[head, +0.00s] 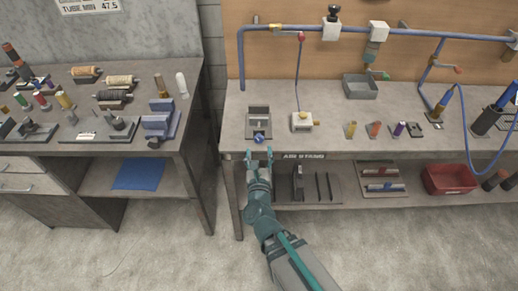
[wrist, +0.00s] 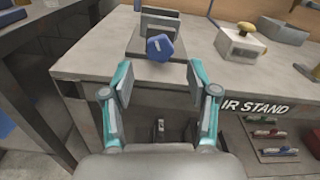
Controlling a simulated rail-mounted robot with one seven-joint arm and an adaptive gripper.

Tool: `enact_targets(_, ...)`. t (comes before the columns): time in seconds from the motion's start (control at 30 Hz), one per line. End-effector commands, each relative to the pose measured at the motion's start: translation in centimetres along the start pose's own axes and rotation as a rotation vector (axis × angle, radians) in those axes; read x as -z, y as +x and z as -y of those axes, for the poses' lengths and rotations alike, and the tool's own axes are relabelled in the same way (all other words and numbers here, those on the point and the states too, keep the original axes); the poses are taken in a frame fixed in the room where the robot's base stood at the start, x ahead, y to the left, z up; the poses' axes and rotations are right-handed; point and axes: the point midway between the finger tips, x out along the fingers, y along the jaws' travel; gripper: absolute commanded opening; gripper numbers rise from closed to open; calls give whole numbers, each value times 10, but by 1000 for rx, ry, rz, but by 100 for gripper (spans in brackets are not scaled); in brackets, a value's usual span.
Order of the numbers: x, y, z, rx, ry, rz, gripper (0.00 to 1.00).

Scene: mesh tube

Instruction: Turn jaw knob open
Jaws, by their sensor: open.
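The jaw knob (head: 259,138) is a small blue knob on the front of a grey vise-like jaw fixture (head: 258,117) on the bench top, near its left front edge. In the wrist view the blue knob (wrist: 160,47) sits ahead of the fingers, with the grey fixture (wrist: 152,28) behind it. My gripper (head: 259,153) is open and empty, just in front of the bench edge and short of the knob. In the wrist view its two fingers (wrist: 158,82) stand apart on either side of the knob's line, not touching it.
A white block with a yellow knob (head: 302,122) stands right of the fixture. A grey open bin (head: 361,87) is farther back. Blue pipe (head: 275,29) runs along the back board. A lower shelf (head: 345,203) lies under the bench. Another bench (head: 85,150) stands to the left, across a gap.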

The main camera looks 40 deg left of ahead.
Motion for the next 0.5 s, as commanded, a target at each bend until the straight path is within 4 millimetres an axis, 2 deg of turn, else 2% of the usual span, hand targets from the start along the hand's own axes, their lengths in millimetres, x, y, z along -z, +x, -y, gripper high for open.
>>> enact_targets(0.03,6,2,-1,4,2,0,59)
enact_targets(0.5,7,20,0,7,0,-3,59)
